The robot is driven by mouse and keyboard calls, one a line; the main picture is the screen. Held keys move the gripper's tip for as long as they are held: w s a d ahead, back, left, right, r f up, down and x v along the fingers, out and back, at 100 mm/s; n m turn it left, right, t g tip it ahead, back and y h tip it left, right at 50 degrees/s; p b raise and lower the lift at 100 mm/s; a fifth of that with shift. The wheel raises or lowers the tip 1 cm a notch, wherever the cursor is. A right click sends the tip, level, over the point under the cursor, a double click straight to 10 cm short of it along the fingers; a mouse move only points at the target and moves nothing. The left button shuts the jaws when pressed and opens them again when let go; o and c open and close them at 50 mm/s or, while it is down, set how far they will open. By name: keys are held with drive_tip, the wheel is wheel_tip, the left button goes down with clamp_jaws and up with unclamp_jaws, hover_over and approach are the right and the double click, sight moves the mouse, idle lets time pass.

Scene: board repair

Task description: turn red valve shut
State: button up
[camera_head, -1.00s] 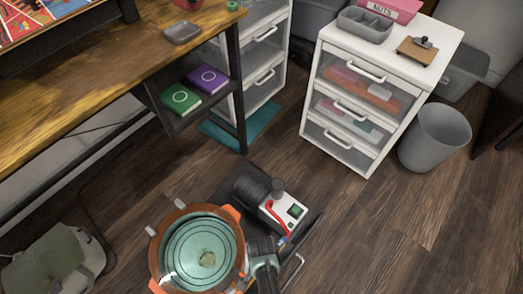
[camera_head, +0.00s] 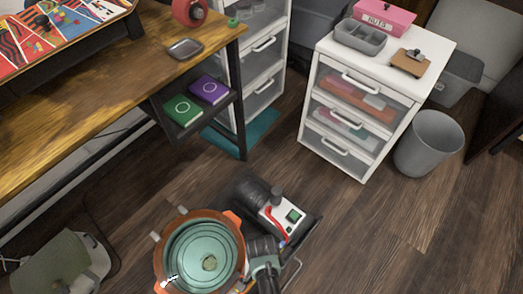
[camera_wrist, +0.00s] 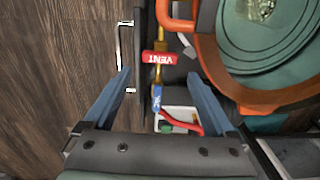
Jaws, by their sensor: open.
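The red valve handle (camera_wrist: 160,58), lettered VENT, shows in the wrist view. It lies crosswise over a brass fitting (camera_wrist: 160,33) beside the orange-rimmed pot. A blue handle (camera_wrist: 157,97) sits below it, lying lengthwise in line with the fitting. My gripper (camera_wrist: 160,78) is open, with one finger on each side of the handles in the picture. Nothing is held between the fingers. I cannot tell the height gap from the fingers to the red handle. In the head view, my gripper's dark end hides the valve area.
The orange pot with a teal lid (camera_head: 190,245) stands beside a pump (camera_head: 292,217) with a red hose (camera_wrist: 186,120). A metal handle (camera_wrist: 119,45) is at the wrist view's left. A wooden bench (camera_head: 100,80), white drawers (camera_head: 345,155) and a bin (camera_head: 430,140) stand beyond; wooden floor lies between.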

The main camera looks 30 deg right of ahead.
wheel_tip(320, 180, up, 6)
drive_tip(key=p, duration=0.2)
idle(0.5)
